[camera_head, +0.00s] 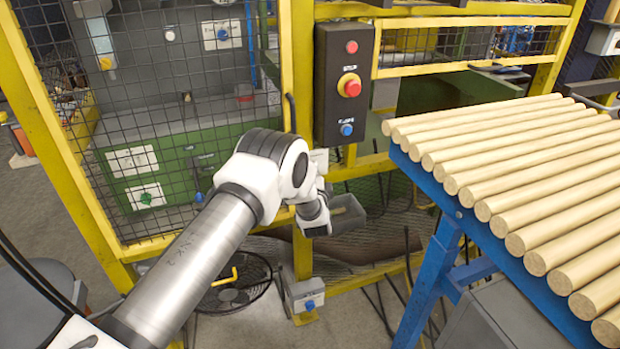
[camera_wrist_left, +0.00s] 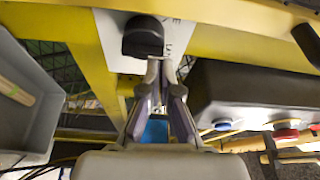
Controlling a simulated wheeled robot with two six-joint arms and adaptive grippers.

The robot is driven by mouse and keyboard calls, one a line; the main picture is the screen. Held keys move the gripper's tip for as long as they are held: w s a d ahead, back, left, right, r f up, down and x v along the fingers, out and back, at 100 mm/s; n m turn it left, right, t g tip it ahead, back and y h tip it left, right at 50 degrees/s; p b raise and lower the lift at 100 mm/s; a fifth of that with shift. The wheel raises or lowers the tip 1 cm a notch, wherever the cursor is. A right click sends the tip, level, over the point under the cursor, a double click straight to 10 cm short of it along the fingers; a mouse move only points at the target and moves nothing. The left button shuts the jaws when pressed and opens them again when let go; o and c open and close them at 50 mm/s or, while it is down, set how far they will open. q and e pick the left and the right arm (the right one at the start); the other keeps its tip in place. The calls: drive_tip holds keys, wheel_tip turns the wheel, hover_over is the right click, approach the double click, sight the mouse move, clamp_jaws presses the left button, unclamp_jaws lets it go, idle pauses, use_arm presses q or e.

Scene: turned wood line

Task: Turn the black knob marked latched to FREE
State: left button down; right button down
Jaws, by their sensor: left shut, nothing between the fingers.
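The black knob (camera_wrist_left: 143,36) sits on a white plate (camera_wrist_left: 180,38) with partly visible letters, on a yellow post. My left gripper (camera_wrist_left: 161,64) is shut and empty. In the wrist view its fingertips lie just below the knob, slightly right of its middle; I cannot tell whether they touch it. In the head view a bit of the white plate (camera_head: 320,158) shows beside my left wrist, and my arm hides the knob and the fingers. The knob's exact pointing direction is not clear. My right gripper is not in view.
A black control box (camera_head: 342,85) with red and blue buttons hangs on the yellow frame close by. A grey tray (camera_head: 347,216) is below it. A blue rack (camera_head: 455,205) with several wooden rods stands at right. Black wire mesh (camera_head: 180,150) fills the left fence.

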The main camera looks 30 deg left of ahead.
use_arm(q)
drive_tip(key=n+b, duration=0.1)
drive_tip(key=n+y+b, duration=0.1)
drive_tip(key=n+b, duration=0.1)
drive_tip(key=s+n+b, duration=0.1)
drive_tip(key=n+b, duration=0.1)
drive_tip(key=shift+a+r+t+y, duration=0.15)
drive_tip(key=shift+a+t+y, duration=0.15)
drive_tip(key=shift+a+t, duration=0.1)
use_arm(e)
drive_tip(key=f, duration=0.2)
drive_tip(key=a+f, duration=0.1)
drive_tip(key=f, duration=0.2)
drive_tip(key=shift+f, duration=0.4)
use_arm(q)
drive_tip(key=shift+s, duration=0.15)
